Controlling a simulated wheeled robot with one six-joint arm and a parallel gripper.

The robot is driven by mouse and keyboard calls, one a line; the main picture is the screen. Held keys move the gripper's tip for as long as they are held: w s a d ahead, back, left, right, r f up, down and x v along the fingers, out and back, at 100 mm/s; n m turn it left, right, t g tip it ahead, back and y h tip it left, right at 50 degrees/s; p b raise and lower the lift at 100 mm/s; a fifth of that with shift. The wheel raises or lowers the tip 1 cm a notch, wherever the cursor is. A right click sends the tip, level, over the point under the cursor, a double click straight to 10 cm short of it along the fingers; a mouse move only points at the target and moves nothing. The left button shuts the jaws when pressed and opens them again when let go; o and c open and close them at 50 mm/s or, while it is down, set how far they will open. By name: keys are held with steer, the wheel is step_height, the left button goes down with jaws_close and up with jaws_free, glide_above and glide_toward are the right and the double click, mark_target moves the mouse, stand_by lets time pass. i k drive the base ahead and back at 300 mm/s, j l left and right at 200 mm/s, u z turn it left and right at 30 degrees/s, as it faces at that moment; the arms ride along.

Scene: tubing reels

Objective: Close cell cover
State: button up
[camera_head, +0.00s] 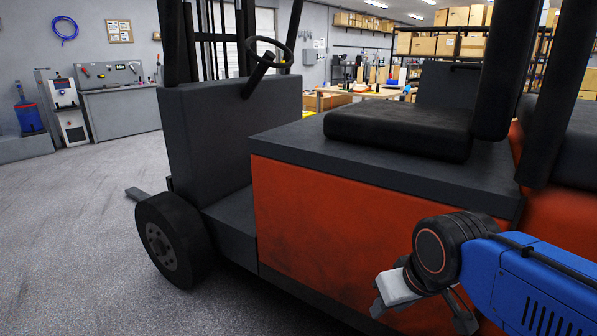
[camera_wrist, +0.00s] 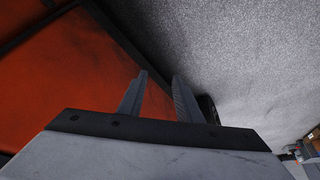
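A forklift stands at centre and right in the head view. Its dark top panel (camera_head: 330,158), most likely the cell cover, lies flat on the orange body side (camera_head: 335,230) and carries a black seat (camera_head: 400,128). No gap shows under the panel's visible front edge. My gripper (camera_head: 423,315) is at the lower right, in front of the orange side and below the panel. In the wrist view, my gripper (camera_wrist: 160,76) has its two fingers apart with nothing between them. Orange bodywork (camera_wrist: 65,85) lies to their left and grey floor to their right.
The forklift's steering wheel (camera_head: 270,55) and front wheel (camera_head: 172,238) are left of the seat. Dark posts (camera_head: 505,70) rise at the right, near my arm. Open floor (camera_head: 75,220) lies at the left. A workbench (camera_head: 120,105) and a blue tubing coil (camera_head: 64,30) are at the back left.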

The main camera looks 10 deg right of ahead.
mark_target(450, 84)
steer(key=i+z, duration=0.25)
steer(key=z, duration=0.2)
steer(key=i+j+z, duration=0.15)
steer(key=z, duration=0.3)
steer(key=i+j+z, duration=0.25)
steer(key=z, duration=0.2)
steer(key=k+j, duration=0.35)
steer(key=j, duration=0.3)
steer(key=k+j, duration=0.2)
steer(key=j, duration=0.15)
